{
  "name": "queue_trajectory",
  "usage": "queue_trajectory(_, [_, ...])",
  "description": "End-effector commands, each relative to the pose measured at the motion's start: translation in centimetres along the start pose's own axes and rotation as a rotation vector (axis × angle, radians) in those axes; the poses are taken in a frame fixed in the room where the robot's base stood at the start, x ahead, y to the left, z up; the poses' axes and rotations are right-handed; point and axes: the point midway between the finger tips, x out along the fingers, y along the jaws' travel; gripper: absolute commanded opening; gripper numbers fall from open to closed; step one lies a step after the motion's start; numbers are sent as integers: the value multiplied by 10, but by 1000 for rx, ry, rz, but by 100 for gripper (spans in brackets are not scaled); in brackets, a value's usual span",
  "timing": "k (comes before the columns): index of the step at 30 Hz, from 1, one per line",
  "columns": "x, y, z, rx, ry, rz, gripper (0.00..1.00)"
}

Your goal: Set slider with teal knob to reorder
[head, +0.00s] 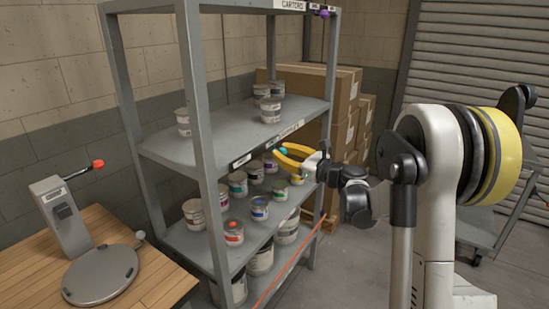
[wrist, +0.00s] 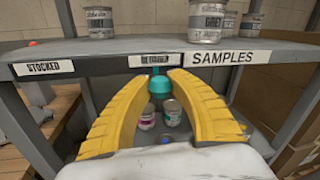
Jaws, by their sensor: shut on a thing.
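The teal knob (wrist: 160,86) sits at the front edge of the middle shelf, below a small label (wrist: 161,59) whose text I cannot read clearly. A STOCKED label (wrist: 44,68) is to its left, with the SAMPLES sign (wrist: 222,58) to the right. My gripper (wrist: 160,78) has its yellow fingers on both sides of the knob, shut on it. In the head view, my gripper (head: 283,151) reaches the shelf edge from the right, and a bit of teal shows between the fingers. The slider's track is mostly hidden.
The grey rack (head: 200,110) holds several cans on its shelves. A purple knob (head: 324,13) is on the top shelf edge by the CARTERS-like label. A wooden bench (head: 110,240) with a red-tipped device (head: 60,215) stands left. Cardboard boxes (head: 345,110) are behind.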

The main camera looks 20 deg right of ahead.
Motion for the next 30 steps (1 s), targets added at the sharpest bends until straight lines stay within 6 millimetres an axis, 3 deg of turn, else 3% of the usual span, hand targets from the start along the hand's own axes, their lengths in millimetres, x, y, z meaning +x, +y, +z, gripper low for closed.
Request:
queue_trajectory(12, [0,-6,-1,0,1,-6,0])
queue_trajectory(13, [0,-7,-1,0,1,-6,31])
queue_trajectory(15, [0,-6,-1,0,1,-5,49])
queue_trajectory(25, [-2,-5,-1,0,1,-2,49])
queue_trajectory(30, [-24,-5,-1,0,1,-4,49])
